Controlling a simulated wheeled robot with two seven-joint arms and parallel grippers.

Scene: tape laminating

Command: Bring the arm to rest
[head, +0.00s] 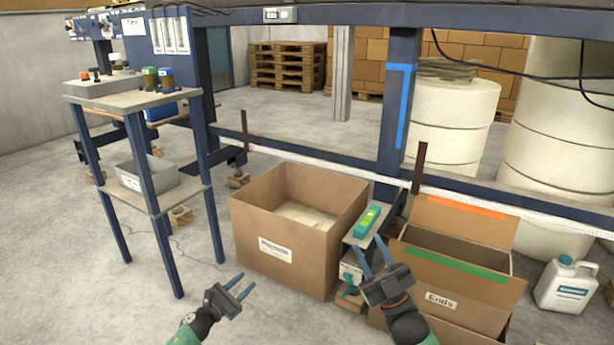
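My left gripper (246,280) is low at the bottom centre, in front of the large cardboard box (285,235). Its two fingers are apart with nothing between them. My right gripper (369,242) is further right, between that box and the box labelled "Ends" (441,302). Its fingers are apart and point toward a green and teal device (367,221) lying on a small stand (356,238). The gap between the fingers looks empty. I cannot tell whether a fingertip touches the stand.
A blue-legged shelf (160,203) stands at the left. A blue frame (300,154) with a white strip runs across behind the boxes. A white jug (567,286) stands at the far right, with large white rolls (452,115) behind. Floor is clear around my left gripper.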

